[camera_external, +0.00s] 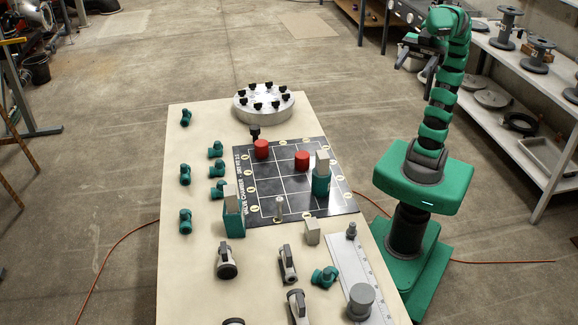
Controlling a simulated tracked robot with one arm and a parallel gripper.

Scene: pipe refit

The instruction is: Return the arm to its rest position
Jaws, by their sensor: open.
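My gripper (425,42) is at the top right, at the end of my raised green arm. The arm stands upright on its base at the right side of the table and bends to the left at its top. The gripper is open and looks empty, well above and away from the table (185,285). Its fingers are small and dark in this view. Nothing on the table touches the gripper.
Green fittings (185,222) and grey valves (287,262) lie around. Shelves (545,80) stand at right.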

